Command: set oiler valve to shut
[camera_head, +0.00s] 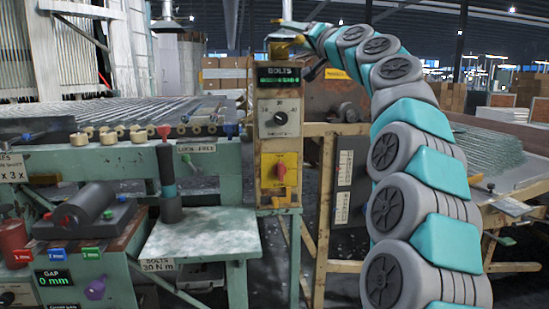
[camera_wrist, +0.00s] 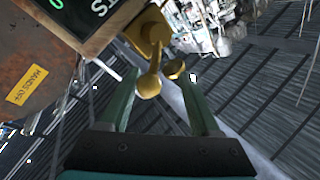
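The brass oiler valve (camera_wrist: 152,32) sits beside the top of the bolts post in the wrist view, with a rounded brass lever (camera_wrist: 148,84) reaching toward me. A second round brass piece (camera_wrist: 174,69) shows just right of it. My gripper (camera_wrist: 160,76) is open, its two green fingers on either side of these brass ends. I cannot tell whether the fingers touch them. In the head view, brass parts (camera_head: 284,38) show on top of the post, and my gripper (camera_head: 291,27) is there, small and partly hidden by my arm.
The bolts post (camera_head: 278,140) carries a display, a dial and a red switch on a yellow plate. A rusty machine with a yellow sign (camera_wrist: 27,85) stands close by. A green side table (camera_head: 200,232) and a bench with glass tubing (camera_head: 130,110) are left of the post.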

